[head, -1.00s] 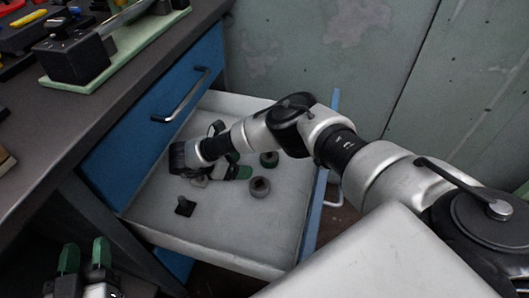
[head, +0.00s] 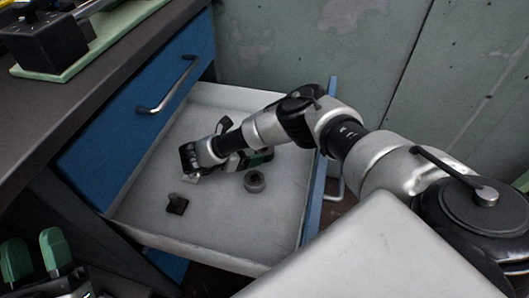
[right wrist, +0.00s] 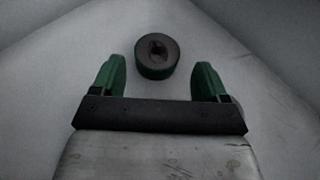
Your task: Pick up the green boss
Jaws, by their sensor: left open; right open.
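The green boss (right wrist: 157,59), a short round piece with a dark top and a hole in it, stands upright in the open drawer in the right wrist view. My left gripper (head: 36,256) is open and empty at the lower left, outside the drawer.
The drawer (head: 215,235) has pale walls on all sides. A workbench (head: 60,110) with a green-based fixture (head: 95,50) is at the left.

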